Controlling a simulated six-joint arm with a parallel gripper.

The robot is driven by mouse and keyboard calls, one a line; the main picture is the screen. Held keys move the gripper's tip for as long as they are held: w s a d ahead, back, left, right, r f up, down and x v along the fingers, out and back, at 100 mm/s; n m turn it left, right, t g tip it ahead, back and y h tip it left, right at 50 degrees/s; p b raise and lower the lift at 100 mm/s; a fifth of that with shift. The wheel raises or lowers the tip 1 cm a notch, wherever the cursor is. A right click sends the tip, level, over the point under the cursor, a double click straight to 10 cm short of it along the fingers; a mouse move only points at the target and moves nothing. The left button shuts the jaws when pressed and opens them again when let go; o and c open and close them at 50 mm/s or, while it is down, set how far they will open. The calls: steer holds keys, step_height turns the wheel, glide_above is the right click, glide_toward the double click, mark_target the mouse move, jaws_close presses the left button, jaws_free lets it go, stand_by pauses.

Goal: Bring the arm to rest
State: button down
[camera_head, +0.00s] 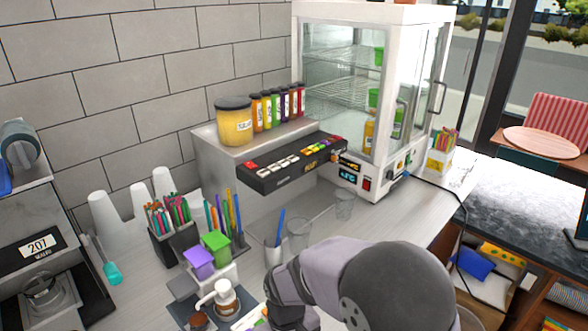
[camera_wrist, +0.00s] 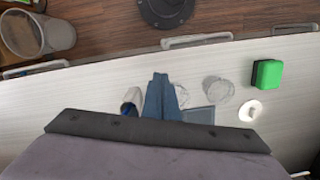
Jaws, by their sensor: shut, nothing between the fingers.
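My arm (camera_head: 340,280) rises from the bottom of the head view, a lilac-grey link with a dark round joint. My gripper's fingertips are not visible there. In the wrist view my gripper (camera_wrist: 161,78) shows as two blue-grey fingers, shut together with nothing between them. The fingers appear over the white counter, close to clear cups; I cannot tell their height above it. The sealer (camera_head: 42,246), marked 201, stands at the left of the head view.
Clear cups (camera_head: 299,233), a pump bottle (camera_head: 222,300), straw holders (camera_head: 172,240) and purple (camera_head: 199,263) and green (camera_head: 216,247) boxes crowd the counter near my arm. A glass cabinet (camera_head: 345,100) stands behind. The wrist view shows a bin (camera_wrist: 38,36) on the floor.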

steer(key=s+d+m+g+b, duration=0.1)
steer(key=s+d+m+b, duration=0.15)
steer(key=s+d, duration=0.75)
steer(key=w+d+m+t+b, duration=0.1)
steer(key=w+d+m, duration=0.2)
steer(key=d, duration=0.3)
steer(key=shift+w+r+t, duration=0.25)
steer(key=shift+r+t, duration=0.15)
